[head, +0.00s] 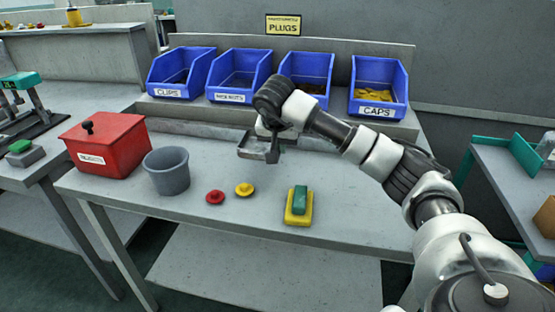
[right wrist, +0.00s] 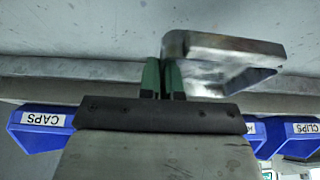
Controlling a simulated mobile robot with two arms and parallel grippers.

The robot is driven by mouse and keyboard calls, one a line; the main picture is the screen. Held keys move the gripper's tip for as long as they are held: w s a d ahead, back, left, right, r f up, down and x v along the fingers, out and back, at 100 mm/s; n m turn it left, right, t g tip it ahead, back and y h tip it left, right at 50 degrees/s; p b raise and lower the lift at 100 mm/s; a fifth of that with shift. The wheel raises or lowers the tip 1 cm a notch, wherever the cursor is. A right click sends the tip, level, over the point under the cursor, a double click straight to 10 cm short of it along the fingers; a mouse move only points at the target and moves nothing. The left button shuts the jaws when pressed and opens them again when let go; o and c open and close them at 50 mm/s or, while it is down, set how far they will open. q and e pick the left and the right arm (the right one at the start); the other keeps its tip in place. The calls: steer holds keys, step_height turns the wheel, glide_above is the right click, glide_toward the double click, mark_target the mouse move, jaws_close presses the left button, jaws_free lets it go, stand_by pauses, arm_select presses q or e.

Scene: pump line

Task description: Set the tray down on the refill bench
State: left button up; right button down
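My right gripper (head: 268,137) is over the back part of the grey bench (head: 345,215), in front of the blue bins. It is shut on a small grey metal tray (head: 256,154). In the right wrist view the green fingertips (right wrist: 162,78) are close together at the left end of the tray (right wrist: 235,48). The arm and gripper hide part of the tray in the head view. I cannot tell whether the tray's underside touches the bench. My left gripper is not in view.
Blue bins stand on the raised back ledge, one labelled CAPS (head: 379,88). A red box (head: 105,145), grey bucket (head: 167,172), red knob (head: 215,197), yellow knob (head: 244,189) and yellow-green block (head: 299,206) are on the bench. The front right of the bench is bare.

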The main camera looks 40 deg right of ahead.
mark_target(280, 168)
steer(key=shift+w+d+f, duration=0.35)
steer(key=shift+w+f, duration=0.05)
steer(key=shift+w, duration=0.1)
steer(key=shift+w+d+f, duration=0.3)
steer(key=shift+w+f, duration=0.05)
steer(key=shift+w, duration=0.15)
step_height(280, 168, down, 3)
steer(key=shift+f+b, duration=0.15)
steer(key=shift+b, duration=0.15)
steer(key=shift+f, duration=0.3)
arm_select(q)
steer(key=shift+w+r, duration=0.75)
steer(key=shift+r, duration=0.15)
arm_select(e)
steer(key=shift+f, duration=0.1)
steer(key=c, duration=1.3)
jaws_free()
steer(key=shift+c, duration=0.2)
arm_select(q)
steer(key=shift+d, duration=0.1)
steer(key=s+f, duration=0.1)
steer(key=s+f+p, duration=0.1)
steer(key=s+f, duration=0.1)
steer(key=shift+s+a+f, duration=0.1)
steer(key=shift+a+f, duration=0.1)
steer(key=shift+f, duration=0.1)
arm_select(e)
steer(key=v, duration=1.2)
